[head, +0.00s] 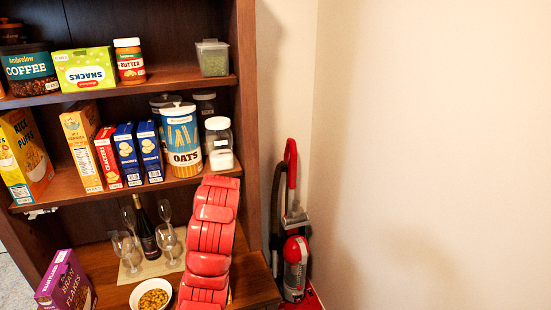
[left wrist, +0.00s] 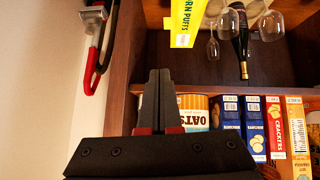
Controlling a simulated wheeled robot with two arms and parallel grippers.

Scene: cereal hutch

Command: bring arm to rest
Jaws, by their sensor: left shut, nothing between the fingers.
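My left gripper (left wrist: 160,100) shows in the left wrist view, its two dark fingers together with nothing between them. That view is upside down. The gripper is in front of the hutch, and its fingers overlap the view of the shelf edge and part of the oats canister (left wrist: 195,108). In the head view the fingers are not visible. A red jointed arm link of mine (head: 210,235) rises from the bottom there and hides part of the lower hutch. My right gripper is in neither view.
The hutch shelves (head: 160,78) hold boxes, jars and the oats canister (head: 181,145). Lower down are glasses, a dark bottle (head: 146,232), a cereal bowl (head: 151,295) and a purple bran flakes box (head: 66,283). A red vacuum (head: 295,265) stands right of the hutch. A yellow corn puffs box (left wrist: 186,22) shows in the left wrist view.

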